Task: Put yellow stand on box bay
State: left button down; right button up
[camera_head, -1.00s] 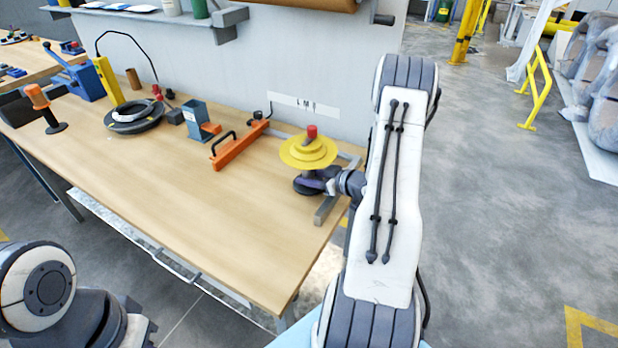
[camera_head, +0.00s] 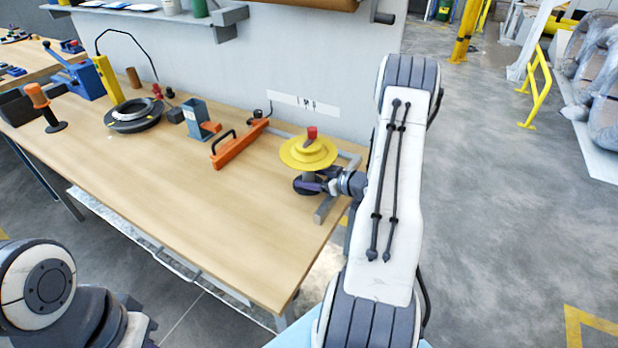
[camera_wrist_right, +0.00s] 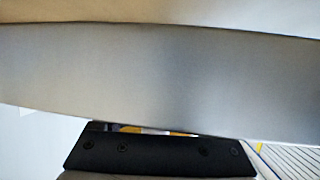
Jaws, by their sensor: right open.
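The yellow stand (camera_head: 308,155) has a round, tiered yellow disc with a red knob on top. My right gripper (camera_head: 311,185) is low beside the stand's post, under the disc. Its jaws are open, and the disc and wrist partly hide them. In the right wrist view a large, close grey surface fills most of the picture above a black gripper part (camera_wrist_right: 160,152). My left gripper is out of view. I cannot identify the box bay for sure.
A grey metal frame (camera_head: 327,205) lies close around the stand. An orange bar with a handle (camera_head: 238,146), a blue-grey bracket (camera_head: 196,120) and a black coil ring (camera_head: 133,117) stand farther left. The table's front middle (camera_head: 220,210) is clear. A wall runs behind.

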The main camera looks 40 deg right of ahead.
jog(key=v, duration=1.1)
jog(key=shift+s+b, duration=0.2)
jog(key=shift+b, duration=0.2)
jog(key=shift+d, duration=0.1)
